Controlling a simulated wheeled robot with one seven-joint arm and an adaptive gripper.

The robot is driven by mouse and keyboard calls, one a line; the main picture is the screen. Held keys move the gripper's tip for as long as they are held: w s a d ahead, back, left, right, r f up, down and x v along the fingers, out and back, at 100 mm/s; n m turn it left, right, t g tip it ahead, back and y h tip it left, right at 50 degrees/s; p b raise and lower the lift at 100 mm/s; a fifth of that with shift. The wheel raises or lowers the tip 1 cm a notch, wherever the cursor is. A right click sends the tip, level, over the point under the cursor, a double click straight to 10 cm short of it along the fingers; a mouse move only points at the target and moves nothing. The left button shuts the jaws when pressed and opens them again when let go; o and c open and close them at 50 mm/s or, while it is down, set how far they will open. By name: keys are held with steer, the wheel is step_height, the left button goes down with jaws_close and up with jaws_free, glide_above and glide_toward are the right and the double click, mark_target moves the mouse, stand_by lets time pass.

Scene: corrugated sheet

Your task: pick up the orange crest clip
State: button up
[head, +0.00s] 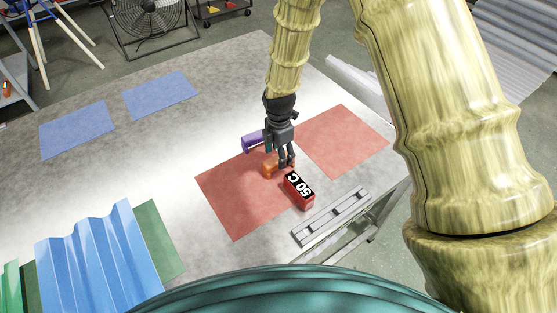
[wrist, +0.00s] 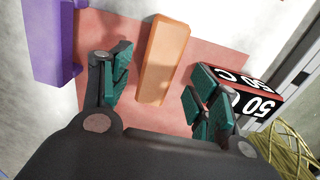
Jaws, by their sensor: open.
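The orange crest clip (head: 269,168) lies on a red mat (head: 231,202) on the table. In the wrist view the orange clip (wrist: 163,58) is a long block just ahead of my gripper, lying between the lines of its two fingers. My gripper (head: 284,161) is above the mat, close to the clip, pointing down. In the wrist view my gripper (wrist: 158,92) has its teal-padded fingers spread, with nothing held. In the head view the gripper partly covers the clip. I cannot tell the exact height of the fingertips over the mat.
A red and black block marked 50 C (head: 299,190) stands right beside my gripper. A purple piece (head: 253,141) lies on the other side. A grey rail (head: 330,216) lies near the table edge. Blue corrugated sheet (head: 95,262) is at left. The table's middle left is clear.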

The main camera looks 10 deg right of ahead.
steer(key=shift+w+f+p, duration=0.1)
steer(key=shift+f+p, duration=0.3)
steer(key=shift+f, duration=1.1)
steer(key=shift+c, duration=0.2)
steer(key=c, duration=1.1)
